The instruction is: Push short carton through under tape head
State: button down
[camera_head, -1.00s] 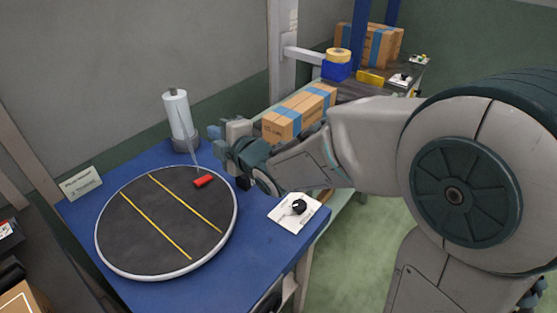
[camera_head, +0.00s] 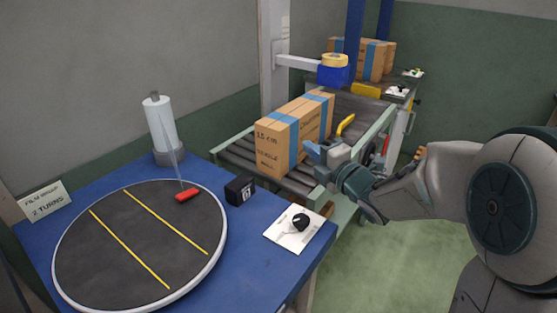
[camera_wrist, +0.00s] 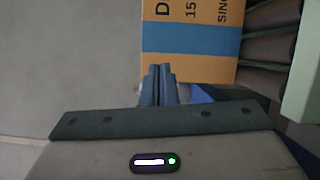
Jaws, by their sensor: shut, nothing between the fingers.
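The short carton (camera_head: 274,150) is brown with blue tape bands and a "15 cm" mark. It stands on the rollers at the near end of the conveyor. The tape head (camera_head: 333,74), a blue block under a yellow tape roll, hangs on an arm over the belt beyond the carton. My gripper (camera_head: 314,152) is shut and empty at the carton's right side in the head view. In the wrist view the closed fingers (camera_wrist: 157,84) lie close to the carton's edge (camera_wrist: 190,40); I cannot tell if they touch.
More taped cartons (camera_head: 367,60) stand past the tape head. A yellow handle (camera_head: 346,125) shows beside the carton. A blue table (camera_head: 255,262) with a round turntable (camera_head: 100,275), a black cube (camera_head: 239,190) and a dial plate (camera_head: 294,235) is in front.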

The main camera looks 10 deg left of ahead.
jog(key=g+y+p, duration=0.1)
jog(key=g+p, duration=0.1)
send_near(268, 159)
jog(key=s+r, duration=0.2)
jog(key=shift+y, duration=0.3)
jog(key=x, duration=0.9)
jog(key=shift+w+f, duration=0.1)
jog(key=shift+f, duration=0.3)
